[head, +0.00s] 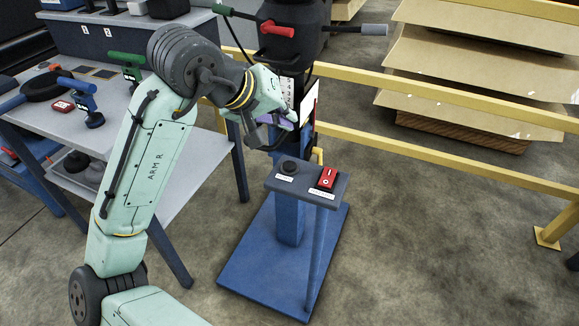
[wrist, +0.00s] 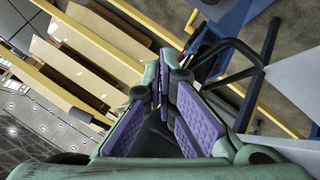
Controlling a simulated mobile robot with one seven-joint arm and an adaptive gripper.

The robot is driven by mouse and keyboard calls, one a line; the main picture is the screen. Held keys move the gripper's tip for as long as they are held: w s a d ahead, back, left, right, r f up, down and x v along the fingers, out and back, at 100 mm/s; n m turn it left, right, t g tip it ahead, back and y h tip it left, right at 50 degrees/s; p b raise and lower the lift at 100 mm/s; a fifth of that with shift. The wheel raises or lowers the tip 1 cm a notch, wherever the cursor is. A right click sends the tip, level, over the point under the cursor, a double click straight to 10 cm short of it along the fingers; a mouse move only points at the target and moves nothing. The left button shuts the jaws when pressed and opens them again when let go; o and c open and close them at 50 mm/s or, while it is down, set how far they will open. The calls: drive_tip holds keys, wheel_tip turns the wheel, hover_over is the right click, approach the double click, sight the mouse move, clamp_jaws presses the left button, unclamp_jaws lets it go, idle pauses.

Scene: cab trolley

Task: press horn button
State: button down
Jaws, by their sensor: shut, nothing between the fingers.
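A small grey panel (head: 301,184) stands on a blue post and base. It carries a round black button (head: 289,167) on the left and a red rocker switch (head: 328,178) on the right. Each has a white label too small to read; the round black one looks like the horn button. My gripper (head: 283,121) is above and behind the panel, close to the post and apart from the button. In the wrist view my gripper (wrist: 172,85) shows purple pads close together, shut on nothing. I cannot make out the button in that view.
Yellow rails (head: 440,92) run behind the post. A dark column with a red handle (head: 278,29) rises above my gripper. Floor right of the blue base (head: 265,280) is clear.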

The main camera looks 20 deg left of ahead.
drive_tip(key=b, duration=0.6)
hover_over(286, 163)
wheel_tip(286, 163, down, 7)
drive_tip(key=shift+f, duration=0.3)
drive_tip(key=shift+f, duration=0.1)
idle(0.7)
drive_tip(key=shift+f, duration=0.35)
drive_tip(key=shift+f+b, duration=0.3)
drive_tip(key=shift+f, duration=0.2)
idle(0.7)
drive_tip(key=shift+r, duration=0.1)
drive_tip(key=shift+r+p, duration=0.8)
drive_tip(key=shift+p, duration=0.1)
